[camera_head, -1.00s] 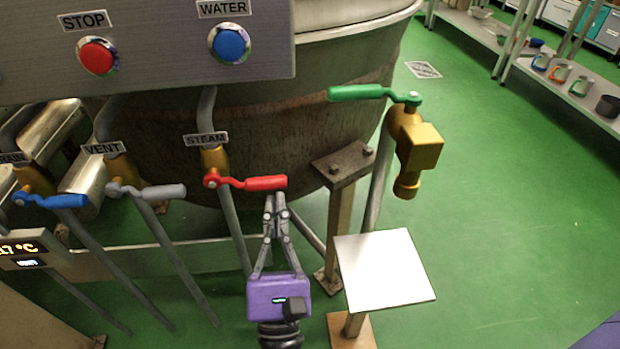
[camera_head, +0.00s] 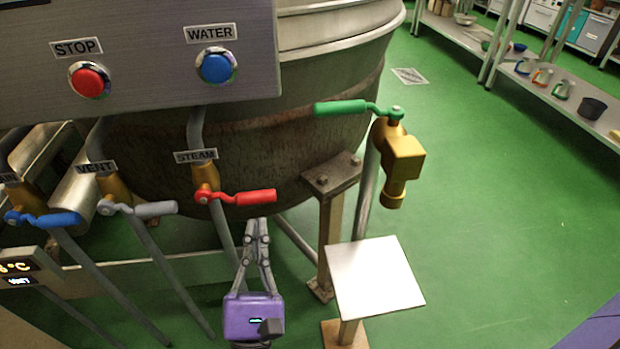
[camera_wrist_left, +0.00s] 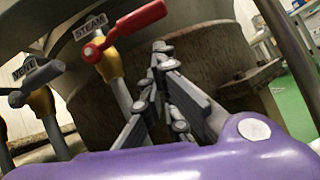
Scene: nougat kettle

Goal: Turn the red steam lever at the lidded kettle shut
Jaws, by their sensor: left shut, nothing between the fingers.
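The red steam lever (camera_head: 248,197) sits on a brass valve under the STEAM label (camera_head: 195,156), in front of the large kettle (camera_head: 280,150). Its handle points right, roughly level across the pipe. My left gripper (camera_head: 256,222) is shut and empty, with its fingertips a little below the red handle in the head view. In the left wrist view the red lever (camera_wrist_left: 138,20) is at upper left of my fingertips (camera_wrist_left: 160,48), with a visible gap between them. My right gripper is not in view.
The grey vent lever (camera_head: 150,209) and a blue lever (camera_head: 55,219) are to the left. A green-handled brass tap (camera_head: 345,107) is to the right. A white square plate (camera_head: 375,278) on a post stands right of my gripper. Open green floor (camera_head: 480,220) lies farther right.

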